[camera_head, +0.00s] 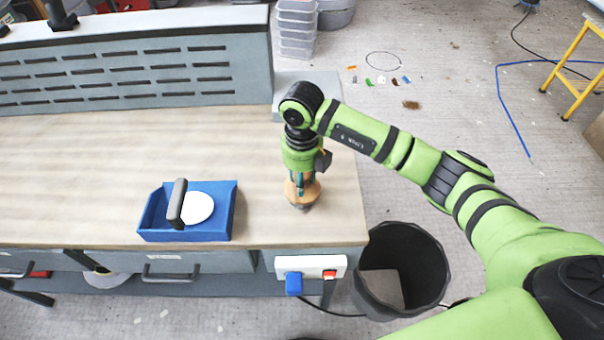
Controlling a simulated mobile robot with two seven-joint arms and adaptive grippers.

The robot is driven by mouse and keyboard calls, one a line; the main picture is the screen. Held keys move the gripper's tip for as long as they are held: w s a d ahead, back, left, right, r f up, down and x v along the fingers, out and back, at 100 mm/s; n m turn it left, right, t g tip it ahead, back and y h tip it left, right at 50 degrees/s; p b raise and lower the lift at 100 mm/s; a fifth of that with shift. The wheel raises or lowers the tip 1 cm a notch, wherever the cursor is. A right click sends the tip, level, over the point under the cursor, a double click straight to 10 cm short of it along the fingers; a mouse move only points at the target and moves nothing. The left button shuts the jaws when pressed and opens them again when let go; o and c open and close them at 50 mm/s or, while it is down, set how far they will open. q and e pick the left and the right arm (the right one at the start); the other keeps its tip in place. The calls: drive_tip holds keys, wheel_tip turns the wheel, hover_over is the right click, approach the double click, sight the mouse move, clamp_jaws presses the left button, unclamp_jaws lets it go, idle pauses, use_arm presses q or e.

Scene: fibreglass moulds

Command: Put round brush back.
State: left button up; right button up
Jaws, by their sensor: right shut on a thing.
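The round brush (304,197) has an orange-brown wooden body with a dark lower end. My right gripper (301,182) points straight down and is shut on the brush near the front right corner of the workbench. The brush is partly hidden by the fingers, and I cannot tell whether its lower end touches the top. A blue open box (228,212) stands to the left of the brush, apart from it. It holds a white round disc (198,207) and a dark upright handle-like piece (177,203). My left gripper is out of view.
The wooden workbench top (90,160) is mostly bare. A grey slotted panel (120,75) runs along its back. A black bin (401,262) stands on the floor by the right end. A socket box (311,266) is on the front edge.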

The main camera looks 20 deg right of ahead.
drive_tip(key=shift+f, duration=0.2)
drive_tip(key=shift+f, duration=0.1)
drive_tip(key=shift+f+b, duration=0.15)
drive_tip(key=shift+b, duration=0.15)
drive_tip(key=o, duration=1)
